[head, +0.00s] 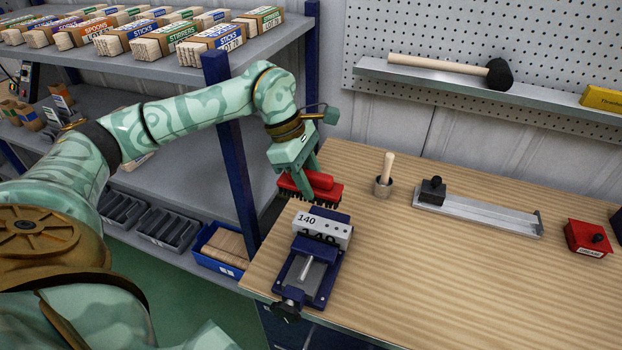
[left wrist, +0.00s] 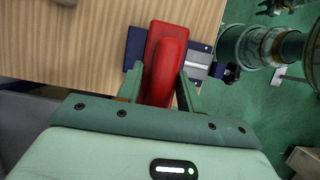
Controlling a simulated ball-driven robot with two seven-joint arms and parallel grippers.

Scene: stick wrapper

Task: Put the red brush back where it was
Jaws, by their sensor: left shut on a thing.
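The red brush (head: 310,187) has a red handle on top and dark bristles below. My left gripper (head: 308,178) is shut on its handle and holds it over the left edge of the workbench (head: 440,250), just behind the blue vise (head: 310,270). In the left wrist view the red brush (left wrist: 165,60) sits between the two fingers of my left gripper (left wrist: 158,88), with the vise (left wrist: 196,64) partly hidden beyond it. I cannot tell whether the bristles touch the bench.
A grey block marked 140 (head: 322,225) sits at the vise. A blue shelf post (head: 232,160) rises left of the bench. The bench's front middle is clear.

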